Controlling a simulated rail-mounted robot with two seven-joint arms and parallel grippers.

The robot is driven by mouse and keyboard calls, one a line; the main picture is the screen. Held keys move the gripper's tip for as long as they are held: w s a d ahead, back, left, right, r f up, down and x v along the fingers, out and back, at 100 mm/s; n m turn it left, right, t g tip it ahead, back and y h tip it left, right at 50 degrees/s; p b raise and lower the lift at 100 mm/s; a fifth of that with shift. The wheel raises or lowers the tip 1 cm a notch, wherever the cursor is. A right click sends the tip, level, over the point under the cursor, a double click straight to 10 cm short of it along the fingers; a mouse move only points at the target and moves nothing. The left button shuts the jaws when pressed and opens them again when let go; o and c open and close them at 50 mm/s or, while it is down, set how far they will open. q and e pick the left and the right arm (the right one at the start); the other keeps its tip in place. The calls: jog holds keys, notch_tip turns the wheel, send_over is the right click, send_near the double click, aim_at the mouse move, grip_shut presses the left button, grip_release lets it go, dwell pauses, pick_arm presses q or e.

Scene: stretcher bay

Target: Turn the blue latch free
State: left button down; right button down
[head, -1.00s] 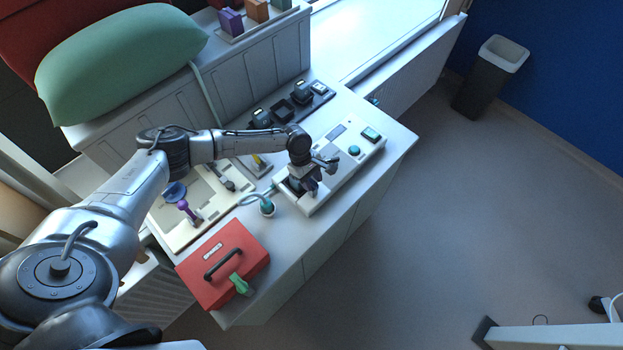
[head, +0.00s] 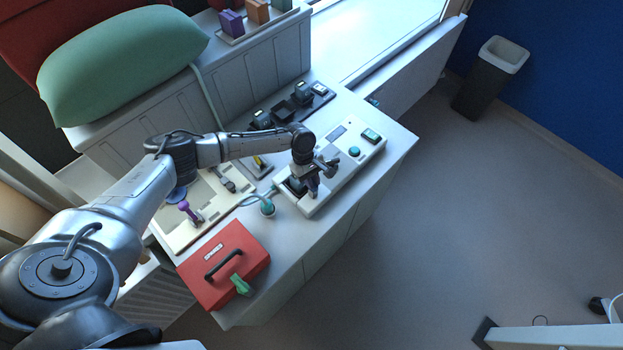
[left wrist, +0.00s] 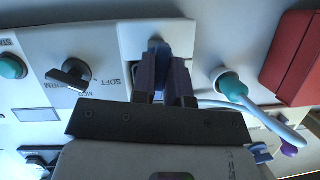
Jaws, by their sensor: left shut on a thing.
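The blue latch (left wrist: 156,44) shows in the left wrist view as a small blue piece at my fingertips, at the edge of the white control unit (left wrist: 105,35). My left gripper (left wrist: 165,62) is shut on it, and its dark fingers hide most of it. In the head view my left gripper (head: 313,192) points down at the near end of the white control unit (head: 340,180). The latch is hidden there, and I cannot tell its exact angle. My right gripper is not in view.
A cable with a teal plug (head: 267,207) stands just left of the unit. A red case (head: 222,265) with a green tag lies at the counter's front. A dark dial (left wrist: 70,74) and teal button (left wrist: 12,67) sit on the unit. A purple-handled part (head: 188,211) stands further left.

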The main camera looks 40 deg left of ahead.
pick_arm(q)
jog(key=m+g, duration=0.1)
jog(key=m, duration=0.2)
jog(key=shift+d+m, duration=0.15)
jog(key=shift+m, duration=0.25)
jog(key=m+g, duration=0.1)
jog(key=m, duration=0.1)
jog(key=m+y+p, duration=0.1)
jog(key=m, duration=0.1)
jog(key=shift+w+m+g+y, duration=0.1)
jog(key=shift+m+g+y, duration=0.2)
jog(key=shift+g, duration=0.1)
jog(key=m, duration=0.2)
jog(key=m+y, duration=0.1)
jog(key=m, duration=0.1)
jog(key=shift+d+g+y+p, duration=0.15)
jog(key=shift+g+y+p, duration=0.15)
jog(key=shift+p, duration=0.05)
jog(key=shift+f+m+y+p, duration=0.1)
jog(key=shift+m+y+p, duration=0.3)
jog(key=shift+m, duration=1.2)
jog(key=shift+m+y, duration=0.3)
jog(key=c, duration=1.3)
grip_release()
jog(key=shift+o, duration=0.8)
jog(key=shift+d, duration=0.1)
